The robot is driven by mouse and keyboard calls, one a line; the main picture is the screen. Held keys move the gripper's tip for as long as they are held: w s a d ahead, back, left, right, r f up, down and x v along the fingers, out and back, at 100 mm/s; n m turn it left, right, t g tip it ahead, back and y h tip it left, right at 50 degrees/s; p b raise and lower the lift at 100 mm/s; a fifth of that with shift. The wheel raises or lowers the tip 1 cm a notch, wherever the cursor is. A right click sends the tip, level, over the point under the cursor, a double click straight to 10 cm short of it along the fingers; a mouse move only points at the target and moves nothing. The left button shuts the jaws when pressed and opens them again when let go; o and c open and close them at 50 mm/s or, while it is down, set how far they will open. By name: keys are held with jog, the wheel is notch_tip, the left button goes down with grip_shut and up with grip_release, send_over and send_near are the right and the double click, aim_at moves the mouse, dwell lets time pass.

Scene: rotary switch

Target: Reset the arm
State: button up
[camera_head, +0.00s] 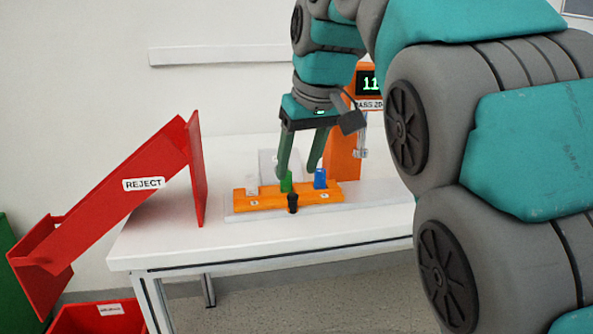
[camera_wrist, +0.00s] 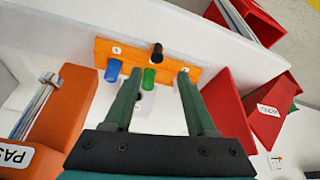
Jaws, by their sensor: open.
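My gripper (camera_head: 297,172) hangs from the arm, pointing down over the orange panel (camera_head: 262,203) on the white table. Its two dark green fingers are apart, with nothing held between them. In the wrist view, the fingertips (camera_wrist: 160,74) are spread in front of the orange panel (camera_wrist: 187,64). A black knob (camera_head: 292,200) stands at the panel's front edge; it also shows in the wrist view (camera_wrist: 156,52). A green piece (camera_head: 286,184), a blue piece (camera_head: 320,178) and a pale piece (camera_head: 252,184) stand on the panel. Whether the fingers touch the green piece, I cannot tell.
A red reject chute (camera_head: 120,200) slopes down over the table's left edge, with a red upright plate (camera_head: 197,170) beside it. An orange stand with a display (camera_head: 343,150) is behind the panel. The table's front left (camera_head: 160,240) is clear.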

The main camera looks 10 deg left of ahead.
jog(key=s+d+f+m+g+h, duration=0.1)
jog(key=s+d+f+m, duration=0.1)
jog(key=s+d+f, duration=0.4)
jog(key=s+d+f+m+g, duration=0.1)
jog(key=s+d+f+m, duration=0.25)
jog(key=d+f, duration=0.45)
jog(key=s+d+f+g, duration=0.1)
jog(key=s+d+f, duration=0.2)
jog(key=s+f, duration=0.5)
jog(key=s+d+f+m+g+h, duration=0.1)
jog(key=s+d+f+g, duration=0.1)
jog(key=s+f, duration=0.7)
jog(key=s+d, duration=0.1)
jog(key=s, duration=0.1)
jog(key=shift+s+d+f, duration=0.2)
jog(key=shift+s+f, duration=0.1)
jog(key=shift+s, duration=0.1)
